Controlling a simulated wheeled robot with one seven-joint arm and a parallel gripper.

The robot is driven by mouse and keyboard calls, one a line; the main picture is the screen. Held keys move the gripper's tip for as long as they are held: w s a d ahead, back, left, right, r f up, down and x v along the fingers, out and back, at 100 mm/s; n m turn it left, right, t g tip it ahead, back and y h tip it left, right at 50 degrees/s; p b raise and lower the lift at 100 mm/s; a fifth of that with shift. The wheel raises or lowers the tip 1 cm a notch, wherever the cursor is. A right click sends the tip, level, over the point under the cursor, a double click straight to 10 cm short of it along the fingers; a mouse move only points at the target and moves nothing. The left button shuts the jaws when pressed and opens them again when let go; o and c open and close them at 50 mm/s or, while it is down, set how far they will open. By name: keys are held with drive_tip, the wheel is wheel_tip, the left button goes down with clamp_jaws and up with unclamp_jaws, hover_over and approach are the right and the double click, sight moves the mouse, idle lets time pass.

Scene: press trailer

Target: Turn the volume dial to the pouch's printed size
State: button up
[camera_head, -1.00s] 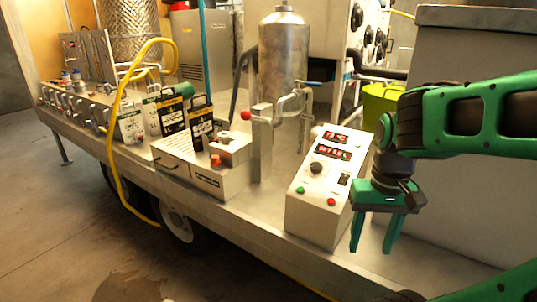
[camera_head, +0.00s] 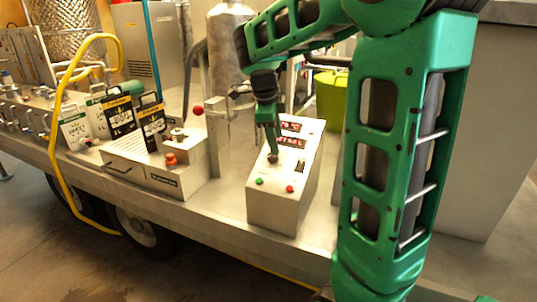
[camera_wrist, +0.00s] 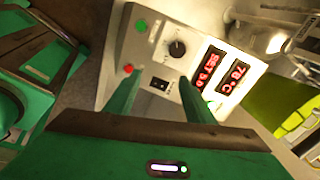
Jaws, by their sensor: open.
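The white control box (camera_head: 270,208) stands on the trailer deck. Its black dial (camera_wrist: 177,48) shows clear in the wrist view, beside a red display (camera_wrist: 204,70) that seems to read SET 5.0. My gripper (camera_head: 272,150) is above the box face, pointing down at the dial area. In the wrist view my gripper (camera_wrist: 160,85) is open and empty, with its fingers apart and the dial beyond them. Black-and-yellow pouches (camera_head: 121,116) and white-green pouches (camera_head: 75,130) stand to the left; one black pouch seems to read 3 L, small in the picture.
A second display (camera_wrist: 233,77) reads 78 °C. The box also has a green button (camera_head: 260,182), a red button (camera_head: 290,189) and a black switch (camera_wrist: 159,84). A white filler unit (camera_head: 135,178) with a red-orange knob is left of the box. A green bucket (camera_head: 327,98) stands behind.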

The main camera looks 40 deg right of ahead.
sight(270, 157)
drive_tip(key=w+m, duration=0.3)
drive_tip(key=w, duration=0.2)
drive_tip(key=shift+h, duration=0.3)
drive_tip(key=x, duration=1)
drive_tip(key=shift+w+a, duration=0.1)
drive_tip(key=shift+a, duration=0.1)
drive_tip(key=c, duration=1.1)
